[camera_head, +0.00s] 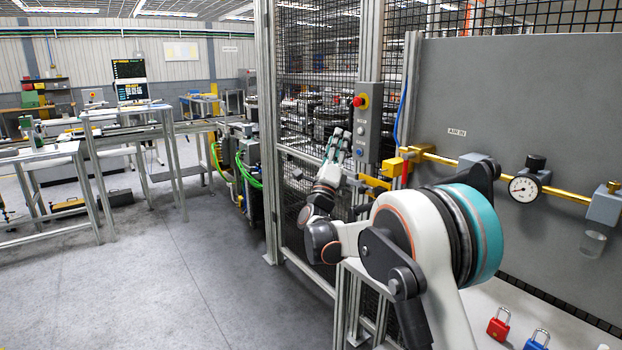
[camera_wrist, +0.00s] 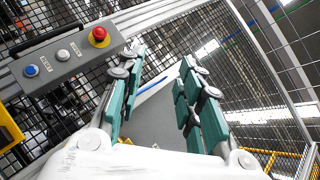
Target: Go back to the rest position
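My gripper (camera_head: 337,146) points up beside the mesh fence, just left of the grey button box (camera_head: 368,122). Its two teal-padded fingers stand apart with nothing between them in the wrist view (camera_wrist: 158,62). My arm reaches out from the lower right, in front of the grey panel. The button box also shows at upper left in the wrist view (camera_wrist: 62,62), with red, white and blue buttons. A gap between fingers and box cannot be judged exactly.
A yellow pipe (camera_head: 450,160) with a pressure gauge (camera_head: 523,187) runs along the grey panel (camera_head: 520,90). A red padlock (camera_head: 498,325) and a blue padlock (camera_head: 537,341) are on the white surface below. The floor (camera_head: 180,270) at left is clear; workbenches stand beyond.

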